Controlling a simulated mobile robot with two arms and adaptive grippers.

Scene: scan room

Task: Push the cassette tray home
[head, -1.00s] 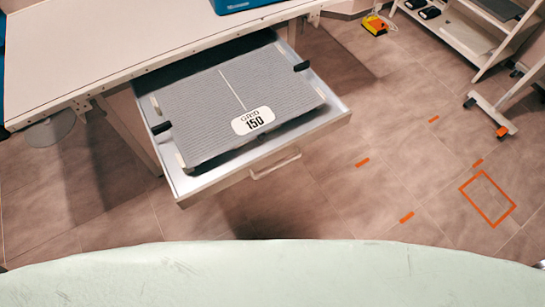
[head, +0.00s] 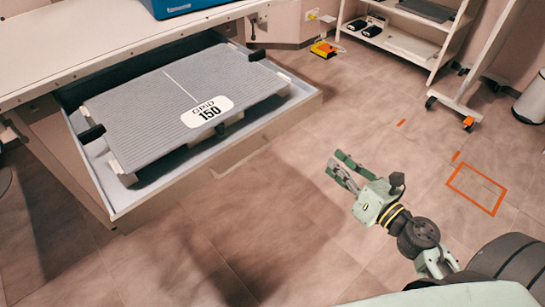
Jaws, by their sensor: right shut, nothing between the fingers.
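The cassette tray (head: 160,194) is a pale metal drawer pulled out from under the white table (head: 90,40). A grey ribbed panel (head: 150,105) with a white label reading "GRID 150" lies in it, between black clips. The tray's front faces lower right, with a handle (head: 238,158) on it. My right gripper (head: 340,163) is shut and empty, to the right of the tray front and apart from it, its fingers pointing up and left. My left gripper is out of view.
A blue box (head: 180,6) stands on the table. A yellow-orange device (head: 323,48) lies on the floor beyond. A white shelf unit (head: 410,40) and a wheeled stand (head: 480,75) are at the upper right. The floor before the tray is clear.

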